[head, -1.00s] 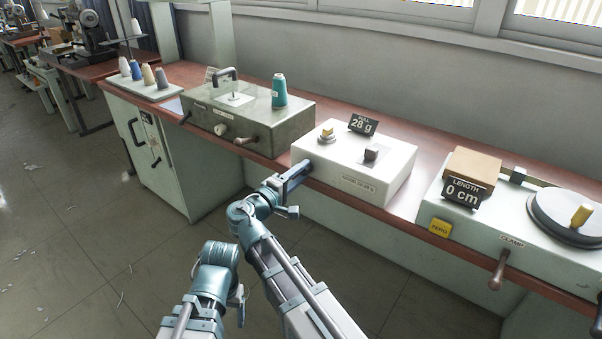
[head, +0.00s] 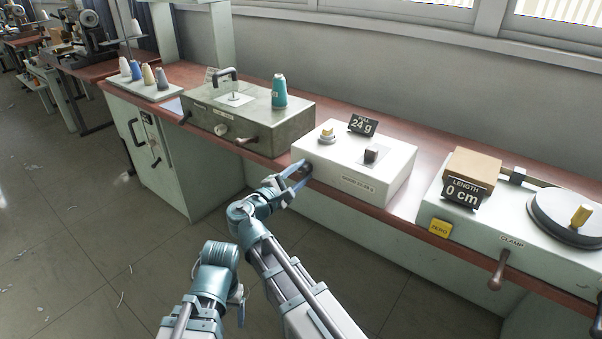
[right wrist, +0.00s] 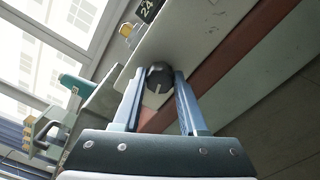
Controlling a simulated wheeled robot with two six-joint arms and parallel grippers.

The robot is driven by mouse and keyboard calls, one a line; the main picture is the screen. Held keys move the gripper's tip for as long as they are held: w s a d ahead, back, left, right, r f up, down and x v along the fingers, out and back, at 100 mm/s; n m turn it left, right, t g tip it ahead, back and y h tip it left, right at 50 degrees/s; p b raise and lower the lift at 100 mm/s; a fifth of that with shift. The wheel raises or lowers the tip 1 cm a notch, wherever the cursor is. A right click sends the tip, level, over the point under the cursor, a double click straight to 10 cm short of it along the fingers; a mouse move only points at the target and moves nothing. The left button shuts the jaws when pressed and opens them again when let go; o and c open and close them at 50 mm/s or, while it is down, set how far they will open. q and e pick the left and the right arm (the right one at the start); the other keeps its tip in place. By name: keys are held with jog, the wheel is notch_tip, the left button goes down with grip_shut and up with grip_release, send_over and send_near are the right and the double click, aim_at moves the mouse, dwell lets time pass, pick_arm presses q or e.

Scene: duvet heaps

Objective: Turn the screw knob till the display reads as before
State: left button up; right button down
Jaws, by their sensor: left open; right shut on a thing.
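The white box (head: 350,183) stands on the bench with a small display (head: 363,125) on top reading 24 g. A dark round screw knob (right wrist: 159,77) with a pale pointer line sits on the box's side. My right gripper (head: 302,174) has its fingers on either side of this knob, shut on it. In the right wrist view the pointer line runs roughly up and down. My left gripper (head: 238,298) is low at the left, away from the bench, and open; its fingers are hard to make out.
A green-grey box (head: 250,125) with a teal thread cone (head: 279,91) stands to the left.

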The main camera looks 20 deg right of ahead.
dwell(0.4)
jog(key=shift+c, duration=2.2)
grip_release()
pick_arm(q)
jog(key=shift+a, duration=0.1)
pick_arm(e)
jog(key=shift+s+a, duration=0.1)
